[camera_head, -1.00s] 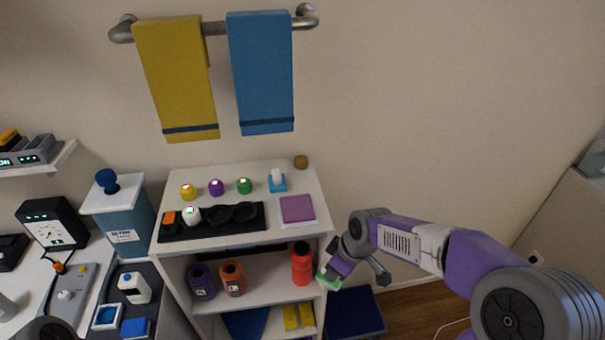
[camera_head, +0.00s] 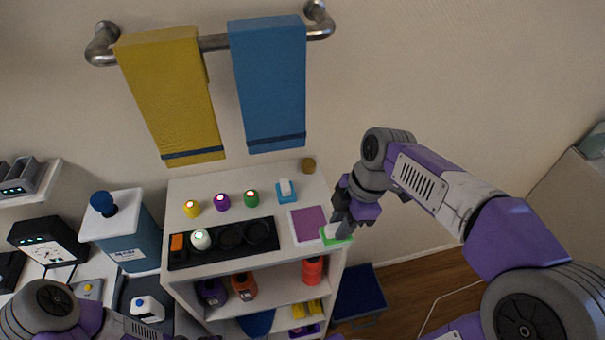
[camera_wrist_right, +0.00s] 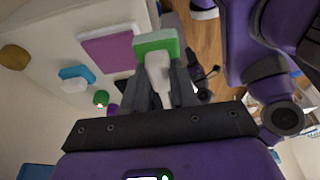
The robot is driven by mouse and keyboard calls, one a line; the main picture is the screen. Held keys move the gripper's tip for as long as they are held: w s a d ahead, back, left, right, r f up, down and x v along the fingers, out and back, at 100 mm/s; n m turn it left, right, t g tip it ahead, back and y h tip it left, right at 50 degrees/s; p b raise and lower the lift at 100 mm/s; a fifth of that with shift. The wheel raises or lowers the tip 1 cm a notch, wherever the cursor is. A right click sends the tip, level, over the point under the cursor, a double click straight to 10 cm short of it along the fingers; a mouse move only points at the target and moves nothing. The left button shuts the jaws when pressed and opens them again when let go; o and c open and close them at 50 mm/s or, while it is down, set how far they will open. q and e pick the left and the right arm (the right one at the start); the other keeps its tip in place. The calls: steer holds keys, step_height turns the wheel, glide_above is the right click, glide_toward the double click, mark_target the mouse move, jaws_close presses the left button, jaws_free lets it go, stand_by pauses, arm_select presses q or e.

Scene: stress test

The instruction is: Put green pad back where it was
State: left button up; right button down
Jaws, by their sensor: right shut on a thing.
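The green pad (camera_head: 337,238) with a white grip is held by my right gripper (camera_head: 340,220) at the front right corner of the shelf unit's top. In the right wrist view the green pad (camera_wrist_right: 156,41) sits beyond my right fingertips (camera_wrist_right: 161,80), which are shut on its white part. It appears just beside the purple square (camera_head: 309,224) with its white border; I cannot tell whether it touches the top. A similar blue pad with a white grip (camera_head: 286,191) stands behind the purple square. My left arm shows at the lower left, but its gripper is out of view.
The shelf top (camera_head: 240,180) also bears a black tray (camera_head: 209,258) with round wells, yellow, purple and green knobs, and a brown round thing (camera_head: 308,166). Bottles stand on the shelf below. Yellow and blue towels hang above. The floor at right is partly clear.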

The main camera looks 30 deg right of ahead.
steer(key=w+d+p, duration=0.2)
steer(key=w, duration=0.8)
steer(key=w+d+p, duration=0.3)
steer(key=w, duration=0.6)
steer(key=x, duration=0.3)
steer(key=d+x, duration=0.1)
steer(key=x, duration=0.2)
steer(key=shift+s+d+f, duration=0.15)
steer(key=shift+d+f, duration=0.05)
steer(key=shift+f, duration=0.15)
steer(key=shift+w+f, duration=0.25)
steer(key=shift+f, duration=0.05)
steer(key=shift+s, duration=0.1)
steer(key=c, duration=1.3)
jaws_free()
steer(key=shift+f, duration=0.15)
steer(key=o, duration=0.4)
